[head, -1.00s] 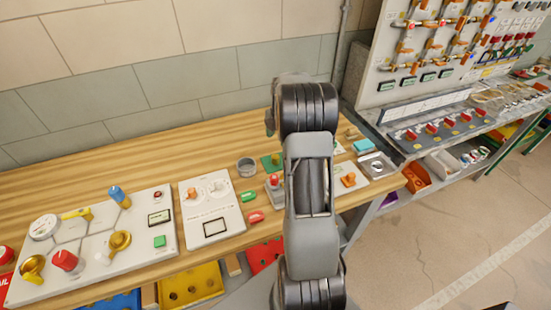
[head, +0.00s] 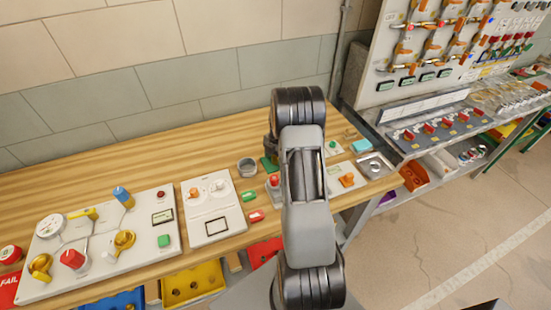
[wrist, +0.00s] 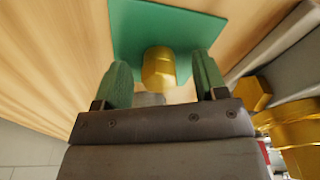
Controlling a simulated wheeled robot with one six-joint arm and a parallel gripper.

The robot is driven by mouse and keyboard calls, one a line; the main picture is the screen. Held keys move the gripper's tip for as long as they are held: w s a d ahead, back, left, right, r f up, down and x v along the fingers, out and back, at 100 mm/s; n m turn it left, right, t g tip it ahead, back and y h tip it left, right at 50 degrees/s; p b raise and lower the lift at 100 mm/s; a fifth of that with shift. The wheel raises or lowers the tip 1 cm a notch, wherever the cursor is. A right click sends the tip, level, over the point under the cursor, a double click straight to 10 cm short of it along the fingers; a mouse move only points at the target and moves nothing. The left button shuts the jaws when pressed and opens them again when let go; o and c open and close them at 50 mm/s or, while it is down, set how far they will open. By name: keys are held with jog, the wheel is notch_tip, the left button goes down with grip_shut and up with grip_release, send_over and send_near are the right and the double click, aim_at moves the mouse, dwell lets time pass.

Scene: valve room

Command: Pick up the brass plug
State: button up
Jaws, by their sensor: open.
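The brass plug (wrist: 159,66) has a hexagonal shape and stands on a green mat (wrist: 126,28) in the wrist view. My gripper (wrist: 160,72) is open, with one green fingertip on each side of the plug. Gaps show between both fingers and the plug, and I cannot tell how far its tips are above the mat. In the head view a sliver of the green mat (head: 266,164) shows beside my arm. The plug and fingertips are hidden there.
A brass fitting (wrist: 290,122) on a grey block stands close to the right finger. In the head view a grey round cup (head: 247,167) and a red-knobbed block (head: 273,184) are near the mat. A white panel (head: 212,205) lies to the left.

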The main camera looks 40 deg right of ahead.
jog(key=c, duration=1.1)
